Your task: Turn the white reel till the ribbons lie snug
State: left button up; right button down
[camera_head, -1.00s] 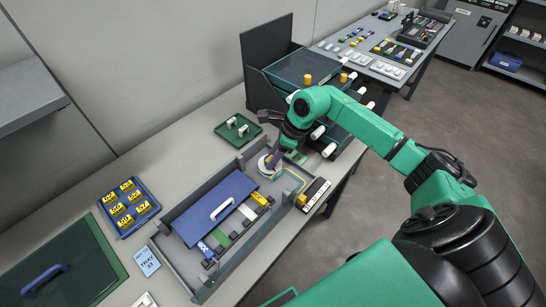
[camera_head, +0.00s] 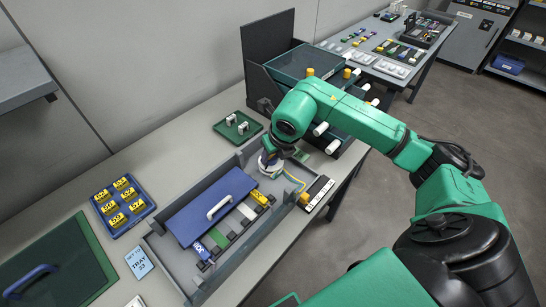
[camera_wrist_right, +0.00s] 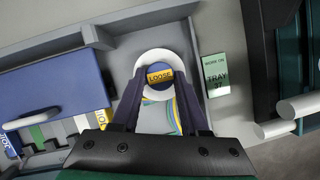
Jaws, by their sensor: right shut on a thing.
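The white reel (camera_wrist_right: 145,62) sits in the end compartment of the grey tray (camera_head: 211,281). In the right wrist view its blue hub carries a yellow label reading "LOOSE" (camera_wrist_right: 160,74). My right gripper (camera_wrist_right: 159,82) is over the reel with its two dark fingers shut on the hub. In the head view the reel (camera_head: 268,170) is partly hidden under my right gripper (camera_head: 270,157). Coloured ribbons (camera_wrist_right: 183,110), yellow and blue-green, run from the reel between and beside the fingers. They also show beside the reel in the head view (camera_head: 296,183). My left gripper is not in view.
A blue cover with a white handle (camera_head: 205,208) lies on the tray beside several coloured blocks. A green sign reading "WORK ON TRAY" (camera_wrist_right: 216,75) lies beside the tray. A drawer rack (camera_head: 297,72) stands close behind my right arm. A small green tray (camera_head: 246,137) lies behind.

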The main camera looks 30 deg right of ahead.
jog(key=shift+w+m+h+b, duration=0.1)
jog(key=shift+m+h+b, duration=0.35)
jog(key=shift+m, duration=0.75)
jog(key=shift+r, duration=0.1)
jog(key=shift+c, duration=2.1)
grip_release()
jog(key=shift+a, duration=0.1)
jog(key=v, duration=1.4)
jog(key=shift+s+r, duration=0.25)
